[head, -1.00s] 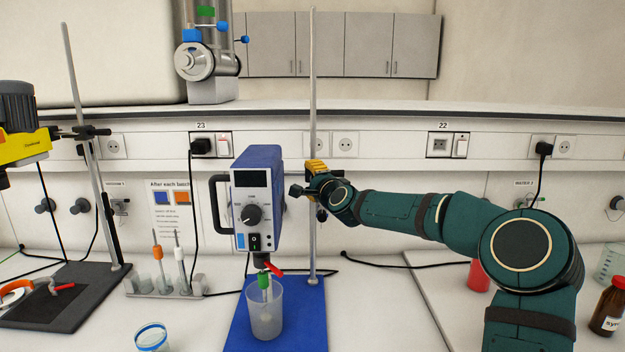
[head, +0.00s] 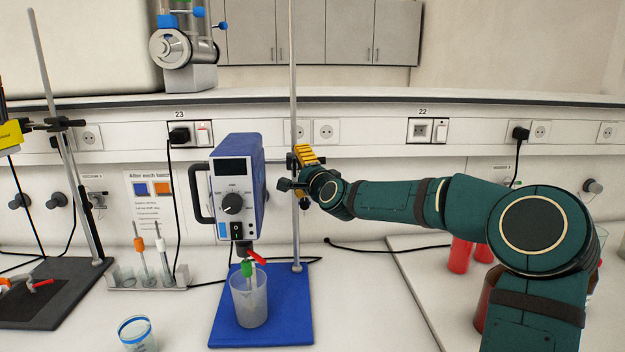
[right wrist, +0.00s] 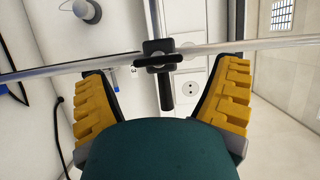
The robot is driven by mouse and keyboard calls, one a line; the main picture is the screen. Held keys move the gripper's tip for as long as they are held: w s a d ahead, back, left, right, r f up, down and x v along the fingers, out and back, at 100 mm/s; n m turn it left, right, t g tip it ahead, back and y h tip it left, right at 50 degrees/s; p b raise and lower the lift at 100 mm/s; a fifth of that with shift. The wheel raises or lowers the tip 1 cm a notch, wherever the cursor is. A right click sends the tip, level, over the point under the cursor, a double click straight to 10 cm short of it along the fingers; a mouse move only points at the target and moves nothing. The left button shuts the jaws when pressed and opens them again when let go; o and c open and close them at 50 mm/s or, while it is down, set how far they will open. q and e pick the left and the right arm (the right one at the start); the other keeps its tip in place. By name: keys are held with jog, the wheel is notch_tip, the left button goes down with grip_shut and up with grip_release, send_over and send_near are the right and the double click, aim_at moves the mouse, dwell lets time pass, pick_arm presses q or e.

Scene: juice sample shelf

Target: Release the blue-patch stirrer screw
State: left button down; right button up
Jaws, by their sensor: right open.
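The blue stirrer (head: 236,185) hangs on an upright metal rod (head: 294,100) over a blue base (head: 285,300). My right gripper (head: 306,157), with yellow finger pads, is beside the rod, just right of the stirrer. In the right wrist view the gripper (right wrist: 162,70) is open and holds nothing. A black clamp (right wrist: 157,47) with a crossbar and a black stem (right wrist: 167,93) lies between its spread fingers, apart from both. A black knob (head: 287,185) shows beside the gripper in the head view. I cannot tell which part is the screw. My left gripper is out of view.
A rack with stirring tools (head: 150,281) is to the left, with a blue-rimmed jar (head: 135,334) in front. Red containers (head: 460,255) stand partly behind my right arm.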

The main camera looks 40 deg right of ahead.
jog(key=s+a, duration=0.1)
jog(key=s, duration=0.6)
jog(key=shift+s, duration=0.3)
jog(key=shift+a, duration=0.15)
dwell(0.4)
